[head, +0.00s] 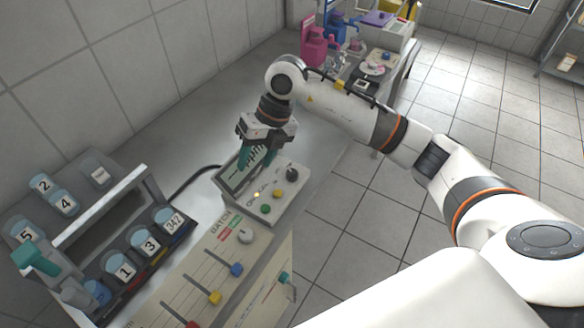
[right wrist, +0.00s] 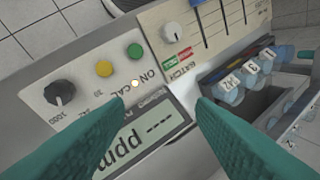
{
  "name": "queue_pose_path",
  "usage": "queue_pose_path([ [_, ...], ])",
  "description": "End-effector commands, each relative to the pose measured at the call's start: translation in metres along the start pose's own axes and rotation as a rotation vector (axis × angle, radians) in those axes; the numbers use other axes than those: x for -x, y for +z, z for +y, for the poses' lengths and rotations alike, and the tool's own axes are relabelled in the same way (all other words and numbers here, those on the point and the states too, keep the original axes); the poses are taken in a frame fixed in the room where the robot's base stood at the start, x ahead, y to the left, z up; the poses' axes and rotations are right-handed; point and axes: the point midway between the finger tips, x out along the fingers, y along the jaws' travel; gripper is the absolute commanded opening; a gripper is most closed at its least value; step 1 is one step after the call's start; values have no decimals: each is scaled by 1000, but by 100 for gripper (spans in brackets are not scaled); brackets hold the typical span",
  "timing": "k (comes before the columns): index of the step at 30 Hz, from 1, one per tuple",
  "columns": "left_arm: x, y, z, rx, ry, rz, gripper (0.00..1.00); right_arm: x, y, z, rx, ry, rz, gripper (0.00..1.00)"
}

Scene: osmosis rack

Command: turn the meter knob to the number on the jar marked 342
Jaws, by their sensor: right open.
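The meter (head: 228,187) is a pale box with a display, a yellow button (head: 278,193), a green button (head: 265,209) and a black knob (head: 292,175). In the right wrist view the knob (right wrist: 59,93) stands apart from the fingers, and the display (right wrist: 150,125) shows dashes and "ppm". The jar marked 342 (head: 170,220) stands in the rack at the right end of its front row; it also shows in the right wrist view (right wrist: 228,84). My right gripper (head: 258,158) is open and empty above the display. My left gripper is not in view.
The dark jar rack (head: 150,183) also holds jars marked 1 (head: 124,268), 3, 2, 4 and 5. A dark cable runs behind. A cluttered bench (head: 404,62) stands farther back.

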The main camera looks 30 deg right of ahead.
Motion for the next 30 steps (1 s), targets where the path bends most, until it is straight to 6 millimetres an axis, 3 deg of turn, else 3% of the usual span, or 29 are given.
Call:
queue_pose_path([
  [1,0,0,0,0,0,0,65,12,-6,21,-30,103,0,50],
  [4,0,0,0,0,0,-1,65,32,-9,54,-92,264,-9,50],
  [8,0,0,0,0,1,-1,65,47,-10,75,-141,370,-17,50],
  [11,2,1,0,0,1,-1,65,46,-9,81,-152,391,-20,50],
  [30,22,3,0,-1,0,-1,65,-53,-4,119,-150,386,-22,50],
])
